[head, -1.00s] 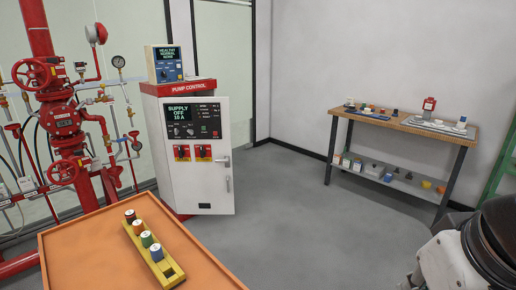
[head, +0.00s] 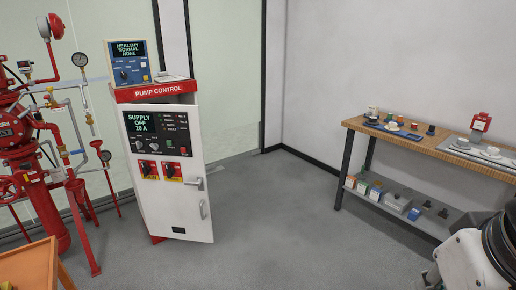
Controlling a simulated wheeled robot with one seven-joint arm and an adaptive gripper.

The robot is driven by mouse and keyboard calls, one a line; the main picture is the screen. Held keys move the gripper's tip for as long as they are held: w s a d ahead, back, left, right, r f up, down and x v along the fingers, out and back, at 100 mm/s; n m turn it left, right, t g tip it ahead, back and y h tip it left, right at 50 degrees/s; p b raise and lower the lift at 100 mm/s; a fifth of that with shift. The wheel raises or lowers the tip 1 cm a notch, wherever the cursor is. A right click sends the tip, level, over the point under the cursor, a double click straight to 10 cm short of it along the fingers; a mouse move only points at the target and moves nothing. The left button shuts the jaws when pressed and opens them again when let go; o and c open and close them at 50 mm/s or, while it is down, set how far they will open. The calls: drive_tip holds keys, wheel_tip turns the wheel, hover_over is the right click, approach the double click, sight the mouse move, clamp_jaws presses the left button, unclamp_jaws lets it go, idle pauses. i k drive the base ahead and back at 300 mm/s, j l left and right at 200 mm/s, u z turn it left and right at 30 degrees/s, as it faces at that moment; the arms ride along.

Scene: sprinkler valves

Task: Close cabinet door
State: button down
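The pump control cabinet (head: 155,93) stands left of centre in the head view, with a red header and base. Its white door (head: 178,215) carries a display, buttons and two red-and-yellow switches. The door stands slightly ajar: a dark gap shows under the header, and its right edge juts out from the body. A grey lever handle (head: 194,184) and a pull handle (head: 203,209) are on the door's right side. My gripper is not in view; only part of my arm shows at the lower right, well apart from the door.
Red sprinkler pipework (head: 60,180) stands left of the cabinet. An orange table corner (head: 35,268) is at the lower left. A wooden workbench (head: 440,142) with small parts and a lower shelf stands at the right. The grey floor (head: 300,220) between cabinet and bench is clear.

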sight(172, 209)
drive_tip(key=i+l, duration=0.3)
drive_tip(key=i, duration=0.2)
drive_tip(key=i+l+u, duration=0.1)
drive_tip(key=i+l, duration=0.2)
drive_tip(key=i, duration=0.2)
drive_tip(key=i+l, duration=0.35)
drive_tip(key=i, duration=0.15)
drive_tip(key=i+j+u, duration=0.1)
drive_tip(key=i+j, duration=0.15)
drive_tip(key=i, duration=0.2)
drive_tip(key=i+j, duration=0.25)
drive_tip(key=i, duration=0.25)
drive_tip(key=i+j, duration=0.1)
drive_tip(key=j, duration=0.15)
drive_tip(key=i+j+u, duration=0.1)
drive_tip(key=j, duration=0.15)
